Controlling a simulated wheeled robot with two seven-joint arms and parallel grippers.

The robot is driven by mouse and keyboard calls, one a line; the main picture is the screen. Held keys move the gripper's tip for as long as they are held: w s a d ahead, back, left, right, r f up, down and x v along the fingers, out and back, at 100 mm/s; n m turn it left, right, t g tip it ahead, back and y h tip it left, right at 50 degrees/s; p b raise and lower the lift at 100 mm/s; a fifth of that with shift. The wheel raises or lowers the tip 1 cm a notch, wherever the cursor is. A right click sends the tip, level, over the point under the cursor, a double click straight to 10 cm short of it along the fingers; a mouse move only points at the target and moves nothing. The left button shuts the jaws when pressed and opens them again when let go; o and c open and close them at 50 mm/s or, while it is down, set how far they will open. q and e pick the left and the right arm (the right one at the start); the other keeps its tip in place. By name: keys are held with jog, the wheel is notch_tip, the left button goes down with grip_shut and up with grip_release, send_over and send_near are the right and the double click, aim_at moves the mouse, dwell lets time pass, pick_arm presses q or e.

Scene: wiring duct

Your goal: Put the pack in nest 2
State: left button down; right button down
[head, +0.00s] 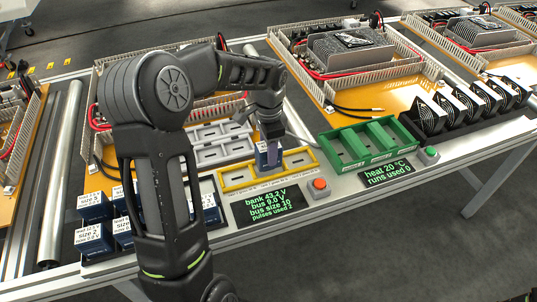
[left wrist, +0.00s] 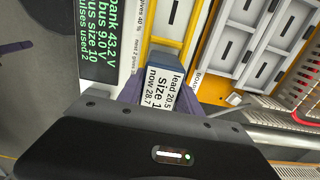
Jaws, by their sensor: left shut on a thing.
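My left gripper (head: 270,150) is shut on a blue pack (head: 262,159) with a white printed label. The pack is at the middle of the yellow nest tray (head: 236,188), with a dark slot showing on either side. In the left wrist view the label on the pack (left wrist: 160,92) reads "lead 20.5" and "size 1", partly cut off. I cannot tell whether the pack's base touches the nest floor. My right gripper is not in view.
Several blue packs (head: 92,207) stand in a dark tray at the left. A grey tray (head: 225,149) lies behind the yellow one and a green tray (head: 345,149) to its right. A red button (head: 320,184) and display (head: 268,205) are in front. Black fan units (head: 430,117) stand farther right.

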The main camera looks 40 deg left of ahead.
pick_arm(q)
jog(key=shift+f, duration=1.1)
jog(key=shift+f, duration=0.15)
jog(key=c, duration=0.8)
grip_release()
notch_tip(320, 180, up, 12)
jog(key=shift+r, duration=0.15)
